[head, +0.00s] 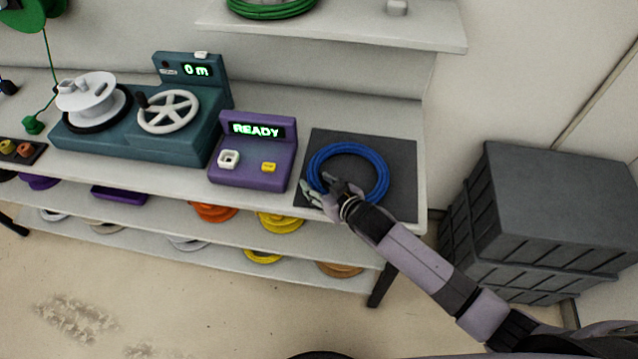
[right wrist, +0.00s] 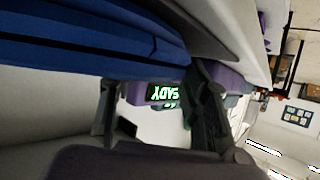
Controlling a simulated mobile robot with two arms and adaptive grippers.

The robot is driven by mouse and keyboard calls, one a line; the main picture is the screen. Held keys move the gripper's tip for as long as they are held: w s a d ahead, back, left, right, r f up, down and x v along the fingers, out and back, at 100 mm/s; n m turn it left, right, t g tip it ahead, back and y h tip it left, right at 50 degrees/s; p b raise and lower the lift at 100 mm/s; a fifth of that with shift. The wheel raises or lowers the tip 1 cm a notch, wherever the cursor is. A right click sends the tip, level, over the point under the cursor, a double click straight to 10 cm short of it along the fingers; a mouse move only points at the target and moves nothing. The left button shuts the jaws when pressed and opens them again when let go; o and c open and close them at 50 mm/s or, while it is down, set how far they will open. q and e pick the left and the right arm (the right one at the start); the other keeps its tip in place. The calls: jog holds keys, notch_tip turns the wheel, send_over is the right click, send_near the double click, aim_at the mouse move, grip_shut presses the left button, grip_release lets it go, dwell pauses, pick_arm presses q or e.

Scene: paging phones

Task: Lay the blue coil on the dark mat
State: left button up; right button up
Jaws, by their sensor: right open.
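The blue coil (head: 350,148) appears to lie flat on the dark mat (head: 402,160) at the right end of the bench, inside the mat's edges. My right gripper (head: 320,190) is at the coil's near-left side, its jaws open, and it hides a small part of the ring. Whether a finger touches the coil I cannot tell. In the right wrist view the coil (right wrist: 95,40) looms large at the upper left, above the open fingers (right wrist: 160,118), with nothing seen between them. My left gripper is not in view.
A purple device (head: 252,165) reading READY stands just left of the mat. A teal winding machine (head: 140,125) is further left. Dark stacked crates (head: 555,210) stand right of the bench. A shelf (head: 350,28) with a green coil (head: 272,8) hangs above.

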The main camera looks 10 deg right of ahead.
jog(key=shift+r, duration=0.2)
jog(key=v, duration=1.2)
jog(key=shift+f, duration=0.1)
